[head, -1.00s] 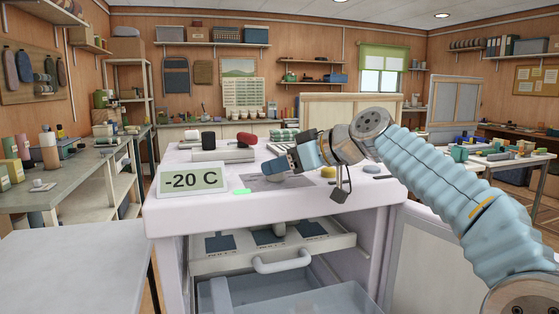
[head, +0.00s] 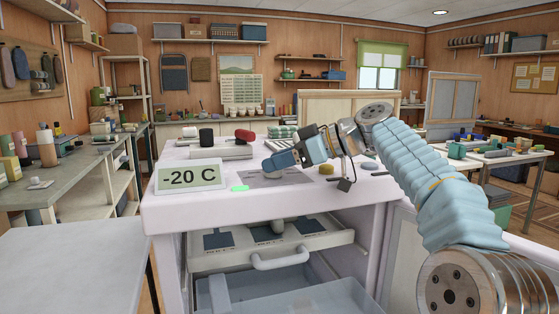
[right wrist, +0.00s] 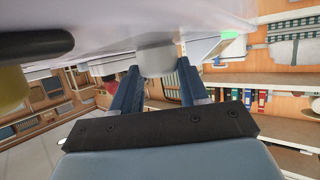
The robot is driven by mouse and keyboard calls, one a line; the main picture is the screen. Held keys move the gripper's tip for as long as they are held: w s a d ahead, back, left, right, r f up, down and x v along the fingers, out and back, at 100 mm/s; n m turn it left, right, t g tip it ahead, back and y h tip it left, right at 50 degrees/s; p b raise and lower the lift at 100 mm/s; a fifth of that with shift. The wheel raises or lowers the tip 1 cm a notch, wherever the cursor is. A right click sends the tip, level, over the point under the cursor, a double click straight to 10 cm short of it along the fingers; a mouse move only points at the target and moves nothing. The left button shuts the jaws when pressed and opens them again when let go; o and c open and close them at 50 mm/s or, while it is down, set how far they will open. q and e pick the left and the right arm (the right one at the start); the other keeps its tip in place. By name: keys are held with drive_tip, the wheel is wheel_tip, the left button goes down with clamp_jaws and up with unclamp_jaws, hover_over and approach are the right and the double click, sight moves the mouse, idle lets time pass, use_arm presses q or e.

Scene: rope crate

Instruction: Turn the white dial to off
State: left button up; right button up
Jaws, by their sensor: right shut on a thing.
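The white dial (right wrist: 155,57) is a pale round knob between the two blue fingers of my right gripper (right wrist: 158,68) in the right wrist view. The right gripper is shut on it. In the head view the right gripper (head: 270,164) reaches in from the right, low over the grey panel (head: 293,179) on the white freezer top. The fingers hide the dial there, and its pointer or marks cannot be read. My left gripper is not in view.
A display reading -20 C (head: 190,178) stands at the freezer's front left, with a green light (head: 240,188) beside it. A yellow knob (head: 326,169) and a grey disc (head: 370,166) sit to the right. Below, a drawer with a white handle (head: 280,259) is pulled out.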

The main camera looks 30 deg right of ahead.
drive_tip(key=o, duration=1.1)
drive_tip(key=shift+f, duration=0.1)
drive_tip(key=shift+c, duration=0.2)
drive_tip(key=v, duration=1.3)
drive_tip(key=shift+s+d+r, duration=0.2)
drive_tip(key=shift+s, duration=0.1)
